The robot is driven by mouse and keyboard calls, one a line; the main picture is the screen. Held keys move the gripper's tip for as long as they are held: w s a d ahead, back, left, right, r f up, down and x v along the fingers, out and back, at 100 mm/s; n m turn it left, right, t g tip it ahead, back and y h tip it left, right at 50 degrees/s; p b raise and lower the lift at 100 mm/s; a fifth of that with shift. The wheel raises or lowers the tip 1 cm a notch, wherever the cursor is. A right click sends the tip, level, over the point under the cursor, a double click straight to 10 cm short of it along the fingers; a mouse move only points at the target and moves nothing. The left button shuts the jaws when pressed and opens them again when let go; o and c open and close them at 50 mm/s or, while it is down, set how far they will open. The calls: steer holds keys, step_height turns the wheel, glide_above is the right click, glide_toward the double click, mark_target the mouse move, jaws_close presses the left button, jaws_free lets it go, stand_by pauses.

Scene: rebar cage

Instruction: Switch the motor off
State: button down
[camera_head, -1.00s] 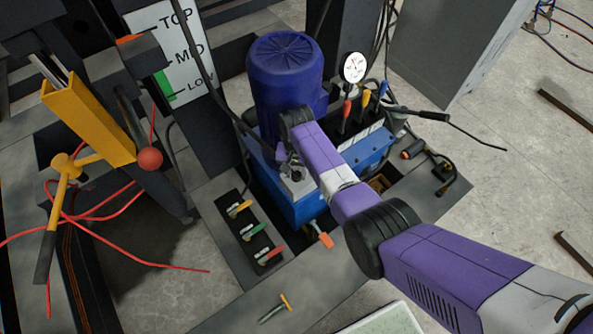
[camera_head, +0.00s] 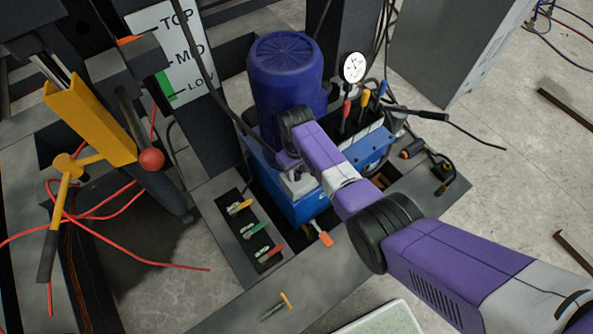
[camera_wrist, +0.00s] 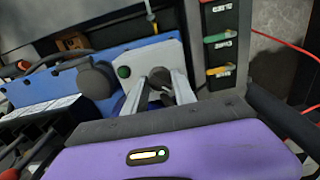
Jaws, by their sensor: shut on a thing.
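The blue motor (camera_head: 285,85) stands upright on the blue power unit (camera_head: 310,208). A light grey switch box (camera_head: 298,186) sits at the motor's foot, partly hidden by my wrist. In the wrist view the switch box (camera_wrist: 150,58) carries a green button (camera_wrist: 124,72) and a dark knob (camera_wrist: 160,78). My gripper (camera_wrist: 159,82) has its two fingers on either side of the knob and is shut on it. The fingertips are hard to make out in the head view. I cannot tell which way the knob points.
A row of coloured levers (camera_head: 255,230) lies left of the power unit. A pressure gauge (camera_head: 354,67) and more levers stand behind it to the right.

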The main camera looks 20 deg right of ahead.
mark_target(297, 173)
stand_by(0.3)
steer(key=c, duration=1)
jaws_free()
step_height(297, 173, up, 8)
steer(key=shift+f+p, duration=0.1)
steer(key=shift+p, duration=0.65)
steer(key=shift+s, duration=0.1)
